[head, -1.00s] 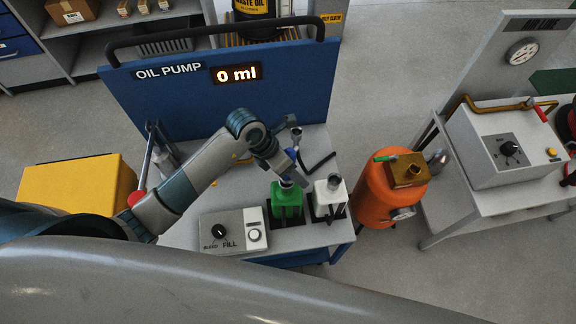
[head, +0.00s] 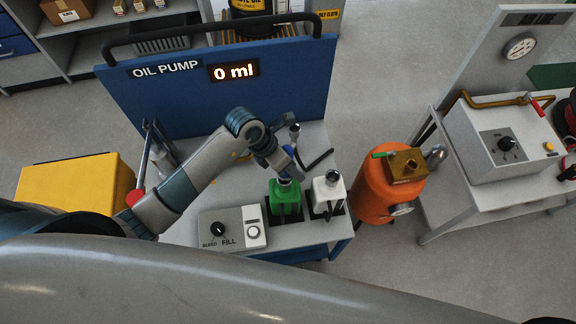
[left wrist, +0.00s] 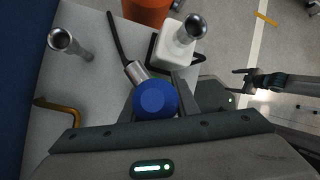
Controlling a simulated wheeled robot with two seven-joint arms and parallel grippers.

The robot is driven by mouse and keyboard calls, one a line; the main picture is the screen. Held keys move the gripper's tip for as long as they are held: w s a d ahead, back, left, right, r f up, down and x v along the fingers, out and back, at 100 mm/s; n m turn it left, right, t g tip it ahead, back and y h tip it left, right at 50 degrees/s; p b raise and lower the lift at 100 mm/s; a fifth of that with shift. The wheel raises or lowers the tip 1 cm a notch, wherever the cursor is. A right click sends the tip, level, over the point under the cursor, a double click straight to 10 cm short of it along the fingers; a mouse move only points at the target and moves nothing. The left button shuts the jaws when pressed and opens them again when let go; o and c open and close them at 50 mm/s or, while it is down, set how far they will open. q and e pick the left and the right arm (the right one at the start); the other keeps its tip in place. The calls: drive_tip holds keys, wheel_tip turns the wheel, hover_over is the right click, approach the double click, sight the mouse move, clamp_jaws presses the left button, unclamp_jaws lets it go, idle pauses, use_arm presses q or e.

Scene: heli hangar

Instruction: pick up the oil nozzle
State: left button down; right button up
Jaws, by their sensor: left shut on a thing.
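The oil nozzle has a round blue end (left wrist: 155,99), a short metal stem and a black tube, seen in the left wrist view. My left gripper (left wrist: 158,108) is shut on it, with a finger at either side of the blue end. In the head view, my left gripper (head: 284,168) is over the bench, just behind the green bottle (head: 284,197), and mostly hides the nozzle. The black tube (head: 318,160) shows to its right. A dark gripper-like shape (left wrist: 247,79), perhaps my right gripper, shows at the right of the left wrist view; its jaws are unclear.
A white bottle (head: 327,190) stands right of the green one. A metal cup-topped post (left wrist: 70,45) stands on the bench. The control box (head: 232,230) is in front, and the blue oil pump panel (head: 220,110) reads 0 ml. An orange drum (head: 372,198) stands to the right.

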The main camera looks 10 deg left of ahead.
use_arm(q)
drive_tip(key=shift+r, duration=0.1)
drive_tip(key=shift+r+b, duration=0.4)
drive_tip(key=shift+r, duration=0.15)
drive_tip(key=s+d+r+b, duration=0.4)
drive_tip(key=s+d+r, duration=0.1)
drive_tip(key=s+r, duration=0.4)
drive_tip(key=shift+s+d+r, duration=0.35)
drive_tip(key=shift+s+r, duration=0.05)
drive_tip(key=shift+s, duration=0.25)
drive_tip(key=shift+w, duration=0.1)
